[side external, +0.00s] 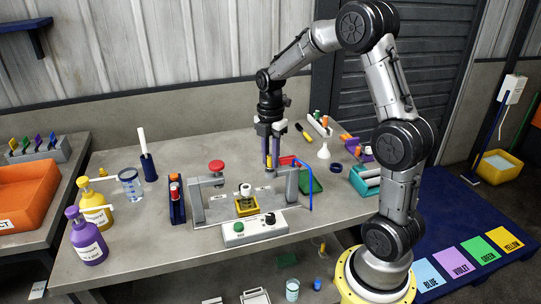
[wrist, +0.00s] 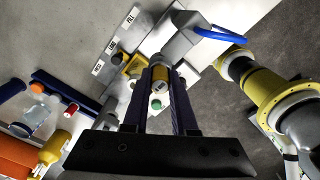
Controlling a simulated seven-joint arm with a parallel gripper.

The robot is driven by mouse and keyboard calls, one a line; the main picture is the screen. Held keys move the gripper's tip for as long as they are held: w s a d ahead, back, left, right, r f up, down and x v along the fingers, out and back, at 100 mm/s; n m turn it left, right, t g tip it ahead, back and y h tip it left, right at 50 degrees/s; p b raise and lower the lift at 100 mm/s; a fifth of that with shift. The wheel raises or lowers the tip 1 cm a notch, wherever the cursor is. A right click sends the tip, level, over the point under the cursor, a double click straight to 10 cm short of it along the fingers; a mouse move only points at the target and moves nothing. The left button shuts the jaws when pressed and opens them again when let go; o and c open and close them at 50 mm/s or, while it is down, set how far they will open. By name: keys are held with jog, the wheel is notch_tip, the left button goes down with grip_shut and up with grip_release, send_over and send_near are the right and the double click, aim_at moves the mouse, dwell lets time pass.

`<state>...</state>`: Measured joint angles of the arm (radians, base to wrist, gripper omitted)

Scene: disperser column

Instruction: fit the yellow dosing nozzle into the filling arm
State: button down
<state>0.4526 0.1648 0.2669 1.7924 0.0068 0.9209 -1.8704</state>
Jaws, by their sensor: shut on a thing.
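My gripper (side external: 269,163) points down above the bench, over the right part of the grey filling station. Its fingers (wrist: 159,84) are shut on the yellow dosing nozzle (wrist: 161,74), which shows between them with a pale end. In the side view only a small yellow part of the nozzle (side external: 268,161) shows between the fingers. The filling arm appears to be the grey upright (side external: 292,186) with the blue hose, just right of and below the fingers; it also shows in the wrist view (wrist: 180,42). Its socket cannot be made out. The nozzle appears apart from it.
A white control box (side external: 253,228) stands in front, with a yellow tray (side external: 246,207) holding a small container behind it. A red-topped clamp (side external: 216,168) stands left. The blue hose (side external: 309,185) arches at the right. Purple (side external: 88,238) and yellow (side external: 95,208) bottles stand far left.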

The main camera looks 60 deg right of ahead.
jog(key=shift+f, duration=0.6)
dwell(0.5)
jog(key=shift+c, duration=0.4)
grip_release()
jog(key=shift+r, duration=0.1)
jog(key=shift+r, duration=3.45)
